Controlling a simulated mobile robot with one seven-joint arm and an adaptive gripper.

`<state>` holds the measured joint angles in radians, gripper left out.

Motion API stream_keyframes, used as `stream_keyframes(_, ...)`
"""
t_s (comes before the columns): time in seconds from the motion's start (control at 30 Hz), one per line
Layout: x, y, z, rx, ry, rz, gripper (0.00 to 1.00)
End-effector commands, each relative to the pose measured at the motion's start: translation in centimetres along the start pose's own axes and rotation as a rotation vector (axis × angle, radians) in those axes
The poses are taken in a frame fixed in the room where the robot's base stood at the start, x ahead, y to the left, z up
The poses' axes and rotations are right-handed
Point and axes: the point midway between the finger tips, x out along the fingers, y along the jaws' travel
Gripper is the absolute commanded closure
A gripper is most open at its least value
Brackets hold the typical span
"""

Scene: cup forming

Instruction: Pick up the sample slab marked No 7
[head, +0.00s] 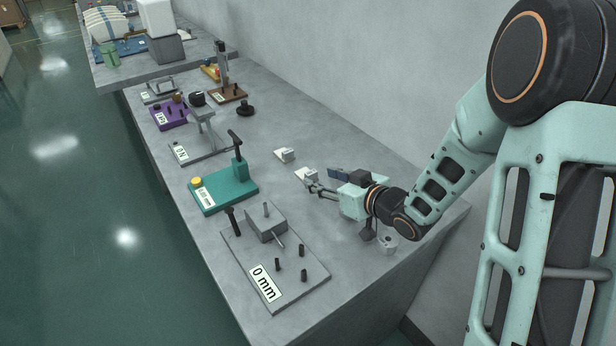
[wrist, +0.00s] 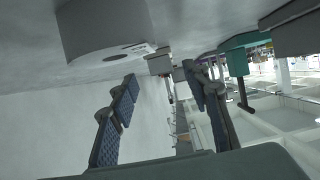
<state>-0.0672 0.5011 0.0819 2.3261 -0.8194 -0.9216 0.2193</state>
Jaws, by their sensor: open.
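In the head view a small pale slab (head: 306,175) lies on the bench at my fingertips. A second pale slab (head: 285,155) lies a little farther back to the left. I cannot read a number on either. My gripper (head: 317,179) is open, low over the bench, its fingers pointing left beside the nearer slab. I cannot tell whether the gripper touches the nearer slab.
A large grey block (wrist: 105,28) with a small label looms near the left finger in the wrist view. A teal fixture (head: 224,188) and a "0 mm" plate (head: 288,289) stand toward the aisle edge. The wall runs along the far side. Bare bench lies left of the slabs.

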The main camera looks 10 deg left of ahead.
Motion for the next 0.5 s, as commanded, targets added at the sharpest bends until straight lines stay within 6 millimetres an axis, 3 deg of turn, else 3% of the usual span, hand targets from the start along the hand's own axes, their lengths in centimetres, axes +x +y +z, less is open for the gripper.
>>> stream_keyframes(0.3,4.4,-0.2,-0.3,-0.001,0.0,-0.001,0.56)
stream_keyframes(0.5,5.0,-0.1,-0.4,-0.001,0.0,0.0,0.56)
